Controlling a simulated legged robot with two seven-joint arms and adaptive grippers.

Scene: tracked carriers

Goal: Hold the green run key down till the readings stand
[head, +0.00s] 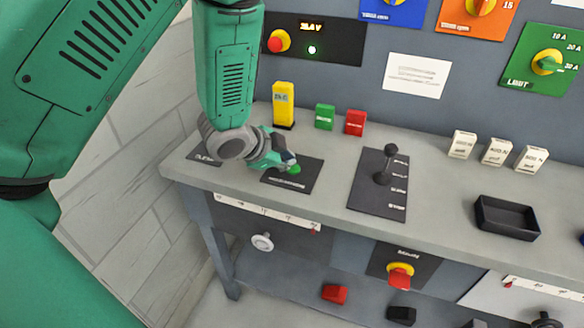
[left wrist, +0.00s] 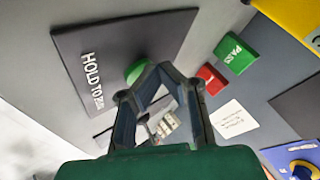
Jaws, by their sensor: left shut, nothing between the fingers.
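The green run key (head: 294,169) is a round button on a dark plate (head: 305,182) lying on the bench top. My left gripper (head: 287,162) is shut and empty, with its tips at the key. In the left wrist view the key (left wrist: 137,70) shows beside the closed fingertips (left wrist: 160,68), which cover part of it. The plate (left wrist: 85,45) there carries white lettering starting "HOLD TO". I cannot tell how far the key is pressed. A dark panel with a lit readout (head: 311,26) and a small lit green lamp (head: 311,50) is on the back wall. My right gripper is not in view.
A yellow block (head: 283,103), a green block (head: 325,116) and a red block (head: 355,122) stand behind the key. Right of it are a lever (head: 386,165), white blocks (head: 497,151) and a black tray (head: 507,217). A red knob (head: 400,275) is below the front edge.

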